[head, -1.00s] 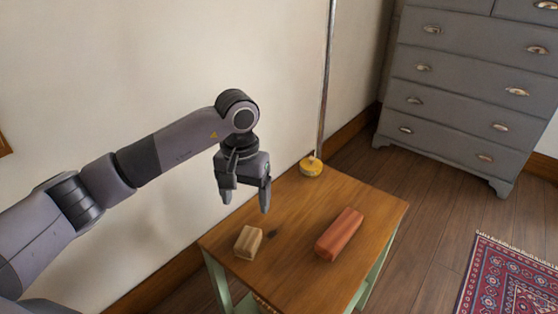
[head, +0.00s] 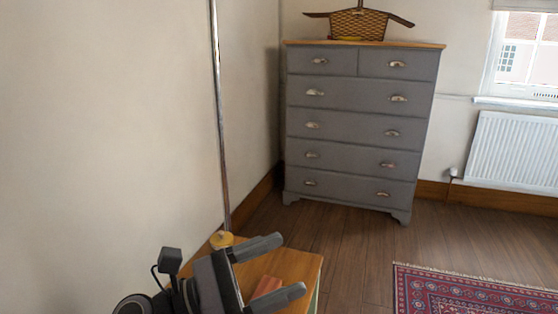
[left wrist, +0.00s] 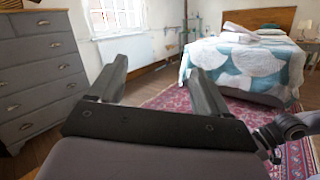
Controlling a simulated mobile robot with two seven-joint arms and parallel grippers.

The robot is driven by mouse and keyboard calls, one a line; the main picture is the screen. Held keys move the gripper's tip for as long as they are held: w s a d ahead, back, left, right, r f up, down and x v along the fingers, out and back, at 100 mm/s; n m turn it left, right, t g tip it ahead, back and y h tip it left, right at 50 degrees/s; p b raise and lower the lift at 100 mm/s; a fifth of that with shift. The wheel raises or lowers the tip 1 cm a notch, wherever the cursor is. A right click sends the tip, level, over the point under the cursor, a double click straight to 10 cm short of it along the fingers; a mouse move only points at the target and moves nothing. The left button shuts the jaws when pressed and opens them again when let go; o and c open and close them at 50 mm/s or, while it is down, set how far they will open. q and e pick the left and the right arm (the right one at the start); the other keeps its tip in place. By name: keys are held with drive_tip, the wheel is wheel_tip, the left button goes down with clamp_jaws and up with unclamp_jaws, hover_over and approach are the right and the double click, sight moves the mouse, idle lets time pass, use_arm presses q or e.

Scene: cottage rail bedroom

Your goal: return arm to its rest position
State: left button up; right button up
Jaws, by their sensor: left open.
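My left gripper (head: 272,273) is at the bottom of the head view, open, with its two fingers pointing right and nothing between them. It hangs in front of the small wooden table and hides much of it. In the left wrist view both fingers (left wrist: 160,85) are spread apart with only the room behind them. My right gripper is in neither view.
A grey dresser (head: 350,130) holds a basket (head: 357,25). A rug (head: 470,292) and bed (left wrist: 245,62) lie beyond.

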use_arm(q)
drive_tip(key=w+a+n+t+y, duration=0.2)
drive_tip(key=a+n+t+y, duration=0.4)
drive_tip(key=n, duration=0.6)
drive_tip(key=w+a+n+t+y, duration=0.2)
drive_tip(key=a+n+t+y, duration=0.15)
drive_tip(key=n+t, duration=0.55)
drive_tip(key=s+a+f+n+g+y, duration=0.1)
drive_tip(key=a+f+n+g+y, duration=0.2)
drive_tip(key=a+f+n+y, duration=0.9)
drive_tip(key=s+f+n+g, duration=0.6)
drive_tip(key=s+n+g, duration=0.1)
drive_tip(key=n, duration=0.5)
drive_tip(key=s+f+n+g+h, duration=0.1)
drive_tip(key=s+f+n+g, duration=0.25)
drive_tip(key=s, duration=0.45)
drive_tip(key=s+f+n+g+h, duration=0.1)
drive_tip(key=s+f+n+g, duration=0.3)
drive_tip(key=s, duration=0.4)
drive_tip(key=w+d+f+m+t+h, duration=0.1)
drive_tip(key=w+d+f+t+h, duration=0.2)
drive_tip(key=w+f+t, duration=0.4)
wheel_tip(320, 180, up, 14)
drive_tip(key=a+p, duration=0.1)
drive_tip(key=p, duration=1.5)
drive_tip(key=shift+s+y+p, duration=0.4)
drive_tip(key=shift+y, duration=0.05)
